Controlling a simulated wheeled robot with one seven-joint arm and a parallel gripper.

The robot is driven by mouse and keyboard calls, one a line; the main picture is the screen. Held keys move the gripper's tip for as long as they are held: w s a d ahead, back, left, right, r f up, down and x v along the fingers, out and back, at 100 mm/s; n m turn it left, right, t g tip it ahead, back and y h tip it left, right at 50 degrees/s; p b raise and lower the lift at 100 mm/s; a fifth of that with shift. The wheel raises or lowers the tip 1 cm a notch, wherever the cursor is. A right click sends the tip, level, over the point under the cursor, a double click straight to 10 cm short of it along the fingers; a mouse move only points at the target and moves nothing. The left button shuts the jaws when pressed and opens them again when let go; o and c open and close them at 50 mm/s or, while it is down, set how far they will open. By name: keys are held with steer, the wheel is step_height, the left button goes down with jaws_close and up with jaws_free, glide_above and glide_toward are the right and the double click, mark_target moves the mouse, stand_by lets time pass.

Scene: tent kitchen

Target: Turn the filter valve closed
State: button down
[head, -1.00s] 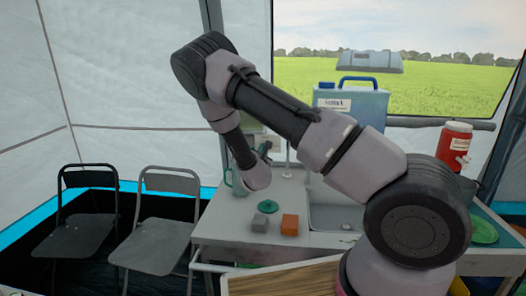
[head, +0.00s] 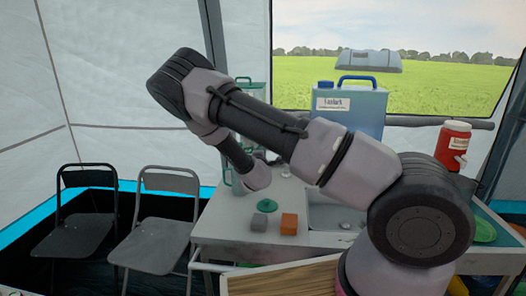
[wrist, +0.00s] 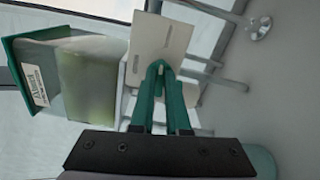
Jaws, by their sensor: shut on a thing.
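The filter is a clear tank with a green lid and a label; it stands at the left in the wrist view (wrist: 90,85), and part of it shows behind my arm in the head view (head: 252,90). In the wrist view, my gripper's teal fingers (wrist: 160,70) come together at their tips, beside the tank. They are shut on a small pale piece, which looks like the filter valve's handle; the fingers hide most of it. How far the valve is turned cannot be seen. In the head view, my wrist hides the fingers.
A blue jug (head: 350,108) stands behind the sink (head: 335,215), with a red dispenser (head: 453,146) at right. Two chairs stand at left.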

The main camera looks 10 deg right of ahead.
steer(key=shift+f+m, duration=0.1)
steer(key=shift+m, duration=0.7)
steer(key=c, duration=0.9)
jaws_free()
steer(key=shift+s, duration=0.1)
steer(key=v, duration=1)
steer(key=shift+s, duration=0.3)
steer(key=shift+a, duration=0.15)
